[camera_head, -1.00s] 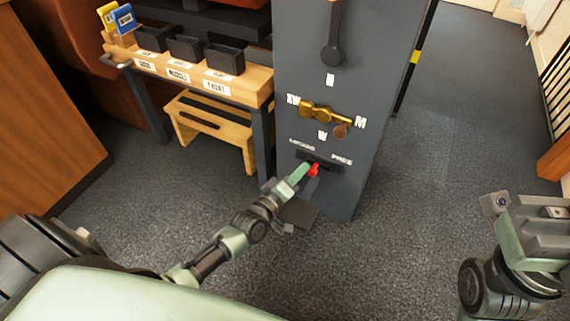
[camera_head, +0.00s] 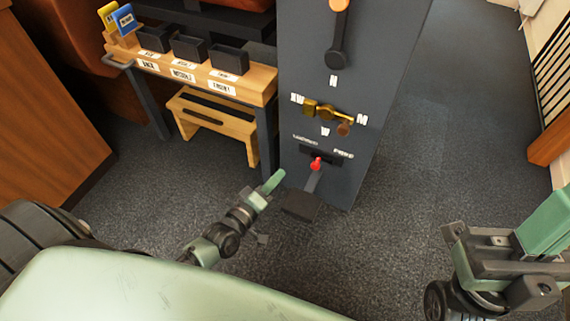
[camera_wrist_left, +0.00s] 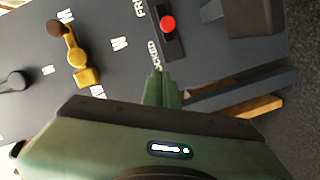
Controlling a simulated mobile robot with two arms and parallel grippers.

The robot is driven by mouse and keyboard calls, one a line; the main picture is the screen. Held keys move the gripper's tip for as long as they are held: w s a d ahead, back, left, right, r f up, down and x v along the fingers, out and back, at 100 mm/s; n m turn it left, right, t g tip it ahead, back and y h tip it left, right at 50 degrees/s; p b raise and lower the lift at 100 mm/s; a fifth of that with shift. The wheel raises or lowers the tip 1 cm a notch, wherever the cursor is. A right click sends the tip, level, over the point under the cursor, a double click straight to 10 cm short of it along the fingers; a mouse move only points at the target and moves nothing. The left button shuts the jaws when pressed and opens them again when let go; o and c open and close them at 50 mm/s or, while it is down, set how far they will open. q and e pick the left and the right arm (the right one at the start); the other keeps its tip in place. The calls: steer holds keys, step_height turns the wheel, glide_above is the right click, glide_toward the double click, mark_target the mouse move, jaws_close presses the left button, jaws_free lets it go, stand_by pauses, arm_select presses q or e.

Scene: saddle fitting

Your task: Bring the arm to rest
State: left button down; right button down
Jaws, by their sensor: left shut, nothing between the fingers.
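My left gripper (camera_head: 274,181) is shut and empty. It hangs above the floor in front of the grey cabinet, to the left of the red-knobbed lever (camera_head: 316,164) and apart from it. In the left wrist view its green fingers (camera_wrist_left: 162,90) lie together, and the red knob (camera_wrist_left: 168,23) shows beyond them. The end of my right arm (camera_head: 505,265) is at the lower right in the head view, well away from the cabinet; its finger state cannot be made out.
The grey cabinet (camera_head: 350,100) carries a brass pointer (camera_head: 325,113) and an upper handle (camera_head: 338,45). A dark pedal-like block (camera_head: 300,205) sits low at its front. A wooden bench (camera_head: 255,85) with black bins stands left. The floor (camera_head: 420,160) right of the cabinet is clear.

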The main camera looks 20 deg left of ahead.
arm_select(q)
steer(key=shift+s, duration=0.5)
